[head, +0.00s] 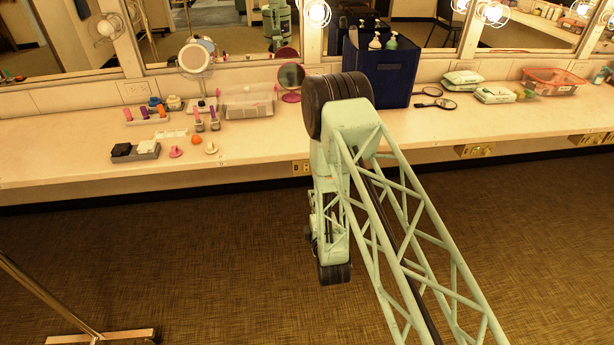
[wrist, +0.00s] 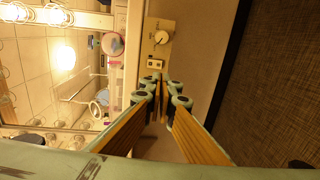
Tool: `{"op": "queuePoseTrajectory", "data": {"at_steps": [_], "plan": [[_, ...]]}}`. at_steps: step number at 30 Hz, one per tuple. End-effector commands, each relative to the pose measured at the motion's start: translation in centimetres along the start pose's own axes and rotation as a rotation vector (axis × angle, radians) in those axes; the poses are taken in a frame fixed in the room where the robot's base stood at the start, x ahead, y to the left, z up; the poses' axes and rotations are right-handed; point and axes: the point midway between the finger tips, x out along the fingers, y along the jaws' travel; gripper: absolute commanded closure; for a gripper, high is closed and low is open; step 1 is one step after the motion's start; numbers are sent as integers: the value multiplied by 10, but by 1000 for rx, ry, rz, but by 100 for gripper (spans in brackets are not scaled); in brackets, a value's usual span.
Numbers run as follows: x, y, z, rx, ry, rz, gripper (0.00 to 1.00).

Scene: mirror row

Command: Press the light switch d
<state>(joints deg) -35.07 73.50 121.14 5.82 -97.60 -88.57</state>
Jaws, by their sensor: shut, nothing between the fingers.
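A brass plate (wrist: 158,40) with a round white knob and a small switch (wrist: 154,63) fills the upper middle of the wrist view. It is on the counter's front face; any letter on it is too small to read. My gripper (wrist: 163,84) is shut and empty, its tips just below the switch in the picture; I cannot tell whether they touch. In the head view, a brass plate (head: 299,168) shows just left of my arm, which hides my fingers. Other plates sit further right, one (head: 475,150) mid-right and one (head: 590,139) at the right edge.
The long counter (head: 240,160) carries a blue bin (head: 379,68), a pink mirror (head: 290,78), a clear box (head: 248,101) and small items at left. Mirrors with bulbs stand behind. A metal stand (head: 60,310) is at the lower left. The carpet in front is clear.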

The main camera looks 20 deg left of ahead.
Motion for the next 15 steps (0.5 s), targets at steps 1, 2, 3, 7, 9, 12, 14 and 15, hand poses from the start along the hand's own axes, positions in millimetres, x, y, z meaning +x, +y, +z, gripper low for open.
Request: {"op": "queuePoseTrajectory", "data": {"at_steps": [1, 2, 3, 7, 9, 12, 14, 15], "plan": [[0, 0, 0, 0, 0, 0, 100], [0, 0, 0, 0, 0, 0, 100], [0, 0, 0, 0, 0, 0, 100], [1, 0, 0, 1, 0, 0, 100], [2, 0, 0, 1, 0, 0, 100], [6, 0, 0, 1, 0, 0, 100], [9, 0, 0, 1, 0, 0, 100], [12, 0, 0, 1, 0, 0, 100]]}}
